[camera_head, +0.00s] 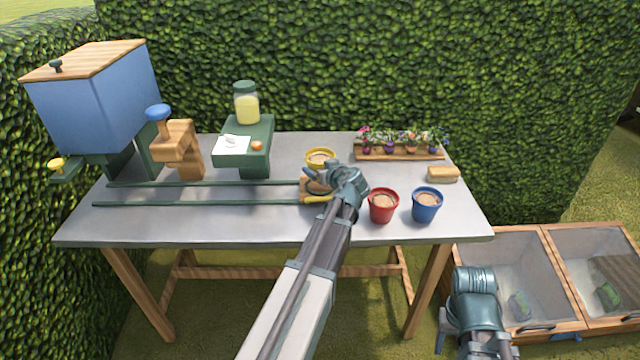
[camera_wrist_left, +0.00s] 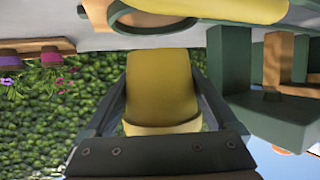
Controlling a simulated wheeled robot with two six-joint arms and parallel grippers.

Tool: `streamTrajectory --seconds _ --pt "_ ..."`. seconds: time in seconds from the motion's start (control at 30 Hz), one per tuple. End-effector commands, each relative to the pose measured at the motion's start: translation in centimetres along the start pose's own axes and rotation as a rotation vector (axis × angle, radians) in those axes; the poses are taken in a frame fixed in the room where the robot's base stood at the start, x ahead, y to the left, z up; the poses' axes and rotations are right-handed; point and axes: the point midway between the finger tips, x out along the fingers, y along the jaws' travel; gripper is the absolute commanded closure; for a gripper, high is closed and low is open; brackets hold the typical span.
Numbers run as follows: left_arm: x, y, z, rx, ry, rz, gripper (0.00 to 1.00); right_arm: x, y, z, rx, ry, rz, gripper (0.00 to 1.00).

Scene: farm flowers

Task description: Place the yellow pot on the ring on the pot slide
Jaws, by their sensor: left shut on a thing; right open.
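The yellow pot (camera_head: 320,154) is filled with soil and looks upright. My left gripper (camera_head: 331,172) is shut on it; in the left wrist view the fingers stand on either side of the pot (camera_wrist_left: 161,88), and that view is upside down. The pot slide's wooden carriage (camera_head: 306,188), with its dark ring and yellow handle (camera_head: 317,199), is at the right end of the rails, just in front of the pot. My gripper partly hides the ring, and I cannot tell whether the pot touches it. My right gripper (camera_head: 477,342) is open and empty, low at the right, off the table.
A red pot (camera_head: 383,206) and a blue pot (camera_head: 427,205) stand right of my left gripper. A flower tray (camera_head: 400,155) and a sponge-like block (camera_head: 443,173) are behind. A green stand (camera_head: 262,135) and blue hopper (camera_head: 90,105) are left. Glazed boxes (camera_head: 500,270) lie at the lower right.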

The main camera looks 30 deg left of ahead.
Motion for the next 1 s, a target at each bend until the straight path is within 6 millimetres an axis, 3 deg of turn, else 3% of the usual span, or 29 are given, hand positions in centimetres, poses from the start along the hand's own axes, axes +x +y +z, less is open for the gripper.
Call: streamTrajectory --seconds 0.4,0.8,0.83,0.9,1.0 --pt "1.5 0.0 3.5 0.0 0.001 0.0 0.82 3.8 -0.4 -0.2 0.0 0.0 0.0 0.5" --pt "1.5 0.0 3.7 0.0 0.001 0.0 0.82 4.0 -0.4 -0.2 0.0 0.0 0.0 0.5" --pt "1.5 0.0 3.7 0.0 0.0 0.0 0.07 4.0 -0.4 -0.2 0.0 0.0 0.0 0.5" --pt "1.5 0.0 3.6 0.0 0.0 0.0 0.0 3.9 -0.4 -0.2 0.0 0.0 0.0 0.5" --pt "1.5 0.0 3.6 0.0 0.0 0.0 0.0 3.9 -0.4 -0.2 0.0 0.0 0.0 0.5"
